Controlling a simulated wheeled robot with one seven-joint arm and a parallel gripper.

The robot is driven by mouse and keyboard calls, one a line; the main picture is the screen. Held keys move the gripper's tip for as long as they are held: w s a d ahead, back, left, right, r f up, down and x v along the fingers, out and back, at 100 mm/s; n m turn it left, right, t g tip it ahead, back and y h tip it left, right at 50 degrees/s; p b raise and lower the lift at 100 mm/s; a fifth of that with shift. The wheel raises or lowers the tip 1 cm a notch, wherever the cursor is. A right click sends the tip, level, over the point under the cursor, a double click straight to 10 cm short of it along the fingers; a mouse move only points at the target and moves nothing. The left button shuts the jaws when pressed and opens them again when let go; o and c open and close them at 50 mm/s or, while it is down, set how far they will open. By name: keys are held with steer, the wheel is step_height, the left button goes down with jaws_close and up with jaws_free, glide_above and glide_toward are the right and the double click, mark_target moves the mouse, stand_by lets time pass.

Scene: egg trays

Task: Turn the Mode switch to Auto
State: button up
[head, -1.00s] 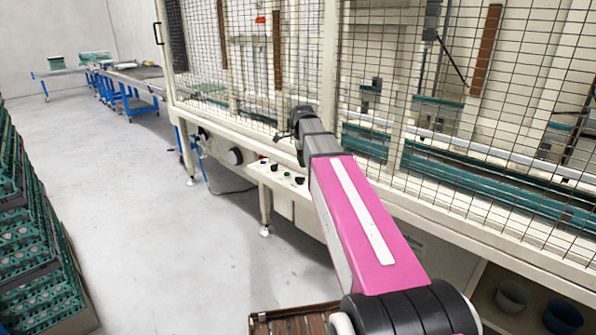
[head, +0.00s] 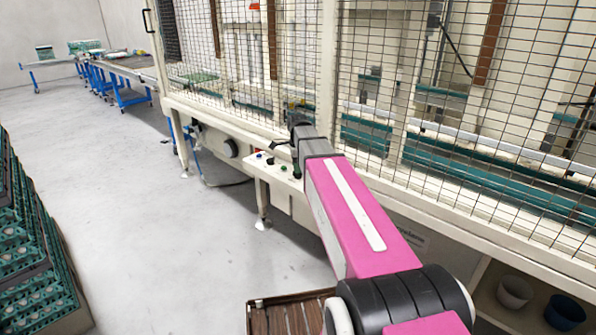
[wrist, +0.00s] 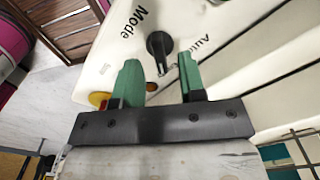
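The Mode switch (wrist: 159,47) is a black round knob with a pointer on the pale panel (wrist: 100,60). In the wrist view its pointer aims down toward my gripper. The word "Mode" is printed above left of it, and a partly readable word starting "Au" is at its right. My gripper (wrist: 158,65) is open, with one green finger on each side below the knob; I cannot tell whether either finger touches it. In the head view my dark gripper (head: 296,158) is over the control panel (head: 258,172) and hides part of it.
A red and yellow button (wrist: 98,100) sits by the left finger, partly hidden. Mesh guarding (head: 400,90) runs along the machine behind the panel. A brown slatted crate (head: 285,318) is near my base. Stacked egg trays (head: 30,240) stand left, with clear floor between.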

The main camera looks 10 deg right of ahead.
steer(key=shift+f, duration=1.05)
jaws_close()
